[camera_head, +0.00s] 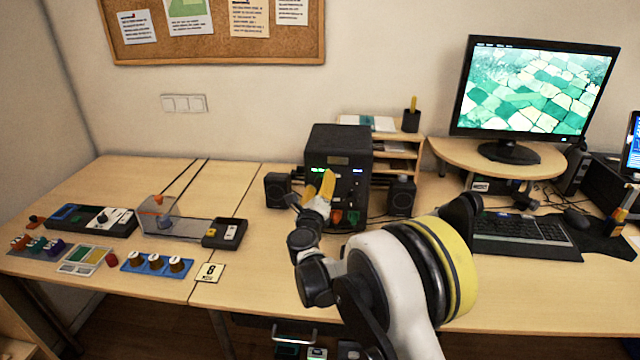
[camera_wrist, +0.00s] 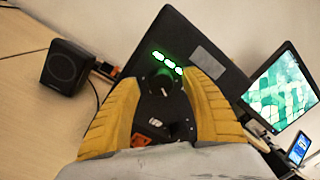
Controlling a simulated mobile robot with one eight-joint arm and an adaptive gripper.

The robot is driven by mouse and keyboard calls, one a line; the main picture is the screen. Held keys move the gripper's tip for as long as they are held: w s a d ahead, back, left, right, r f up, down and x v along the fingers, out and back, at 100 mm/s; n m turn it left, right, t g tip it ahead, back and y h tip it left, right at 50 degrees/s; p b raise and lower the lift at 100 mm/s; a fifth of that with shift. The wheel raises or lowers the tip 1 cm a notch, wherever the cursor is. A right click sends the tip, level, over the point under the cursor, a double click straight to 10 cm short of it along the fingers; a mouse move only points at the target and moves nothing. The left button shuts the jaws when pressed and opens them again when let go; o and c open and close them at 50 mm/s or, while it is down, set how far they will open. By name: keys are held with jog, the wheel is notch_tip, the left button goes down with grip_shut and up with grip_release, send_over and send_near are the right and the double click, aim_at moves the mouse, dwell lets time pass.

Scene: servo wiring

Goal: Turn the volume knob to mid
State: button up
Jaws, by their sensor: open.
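The black box (camera_head: 340,140) stands on the desk against the wall, with green lights on its front. In the wrist view the box (camera_wrist: 190,35) fills the upper middle. A round dark knob (camera_wrist: 161,83), apparently the volume knob, sits on its front just below a row of green lights (camera_wrist: 168,62). A small pale mark shows near its edge; its exact setting is hard to read. My gripper (camera_head: 322,190) is open in front of the box. In the wrist view its yellow fingers (camera_wrist: 162,88) stand either side of the knob, apart from it. In the head view the knob cannot be made out.
Small black speakers flank the box, one on the left (camera_head: 278,190) and one on the right (camera_head: 401,197). An orange and a green part (camera_head: 352,217) show low on its front. A wooden shelf (camera_head: 400,150) stands behind right. Desk space left of the left speaker is clear.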

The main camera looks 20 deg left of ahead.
jog(key=v, duration=1.1)
jog(key=shift+s, duration=0.35)
jog(key=shift+d, duration=0.1)
jog(key=s+d+r+n+g+y, duration=0.1)
jog(key=d+r+n+y, duration=0.1)
jog(key=d+r+n, duration=0.6)
jog(key=s+d+r+n+g+y, duration=0.1)
jog(key=d+r+n+g+y, duration=0.1)
jog(key=d+r+n, duration=0.65)
jog(key=s+d+f+n+g+h, duration=0.2)
jog(key=s+d+f, duration=0.2)
jog(key=s+d, duration=0.4)
jog(key=s+d+f+n+g+h, duration=0.3)
jog(key=s+d+f, duration=0.1)
jog(key=s+d, duration=0.5)
jog(key=s+d+f+n+g+h, duration=0.2)
jog(key=s+d+f+g, duration=0.1)
jog(key=s+d, duration=0.6)
jog(key=shift+s+d+f+n+h, duration=0.35)
jog(key=shift+d+f, duration=0.3)
jog(key=shift+d, duration=0.55)
jog(key=shift+w, duration=0.1)
